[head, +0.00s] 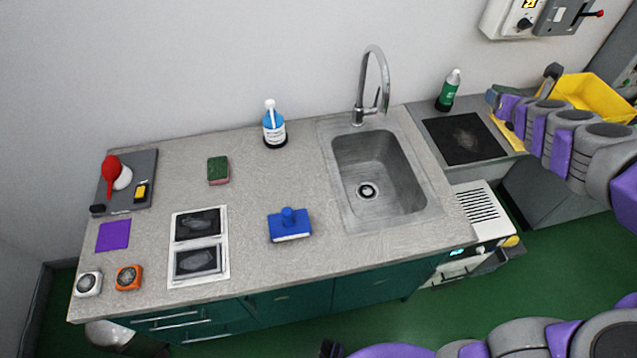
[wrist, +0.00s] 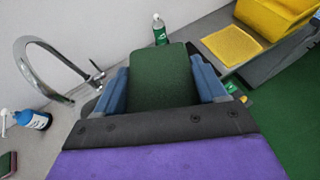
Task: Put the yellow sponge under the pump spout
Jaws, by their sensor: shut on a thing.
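My gripper (head: 496,97) is at the right, near the back right of the counter. In the wrist view its two blue fingers are shut on a block-shaped sponge (wrist: 162,78). Only the sponge's dark green face shows, so I cannot see the colour of its other side. The pump bottle (head: 274,128), blue with a white pump head, stands upright at the back of the counter, left of the sink. It also shows at the left edge of the wrist view (wrist: 34,120), well apart from my gripper. The counter just in front of it is bare.
The sink (head: 380,175) and tall faucet (head: 372,75) lie between my gripper and the pump bottle. A green bottle (head: 449,92) stands near my gripper. A yellow bin (head: 590,92) is at right. A green-and-red sponge (head: 218,170) and blue-handled tool (head: 289,225) lie on the counter.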

